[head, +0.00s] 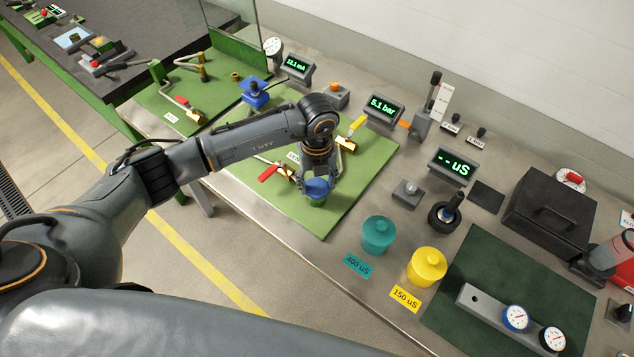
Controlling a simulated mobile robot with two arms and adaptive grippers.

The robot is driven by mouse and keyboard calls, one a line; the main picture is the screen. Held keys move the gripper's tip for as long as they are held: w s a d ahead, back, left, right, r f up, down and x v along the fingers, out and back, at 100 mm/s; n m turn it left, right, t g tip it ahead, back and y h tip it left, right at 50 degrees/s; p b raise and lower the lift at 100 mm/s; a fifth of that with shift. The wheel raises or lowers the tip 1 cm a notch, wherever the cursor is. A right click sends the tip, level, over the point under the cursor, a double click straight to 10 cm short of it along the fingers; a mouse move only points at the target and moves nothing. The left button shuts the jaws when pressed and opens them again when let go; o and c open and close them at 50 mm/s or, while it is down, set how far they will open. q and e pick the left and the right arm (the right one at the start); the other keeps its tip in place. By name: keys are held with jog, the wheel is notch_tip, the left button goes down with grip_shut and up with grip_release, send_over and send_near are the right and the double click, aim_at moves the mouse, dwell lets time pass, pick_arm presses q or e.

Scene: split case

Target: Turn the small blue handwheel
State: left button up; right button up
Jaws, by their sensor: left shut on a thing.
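The small blue handwheel (318,187) is a round blue piece on top of a short green body, near the front edge of the green mat (355,195). My left gripper (317,181) points down over it, with its fingers shut around the handwheel. The fingers hide part of its rim, so its turned angle cannot be told. My right gripper is not in view.
A red-handled valve (269,172) is close left of the gripper, and a yellow-handled valve (356,126) is behind it. A blue-topped fitting (255,88) stands farther back. Teal (378,236) and yellow (427,268) jars stand to the right. A display (383,108) reads 5.1 bar.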

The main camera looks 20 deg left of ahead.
aim_at(317, 186)
pick_arm(q)
jog(key=n, duration=0.4)
jog(key=shift+n, duration=0.3)
dwell(0.3)
jog(key=o, duration=1.2)
jog(key=shift+c, duration=0.2)
notch_tip(317, 186, up, 12)
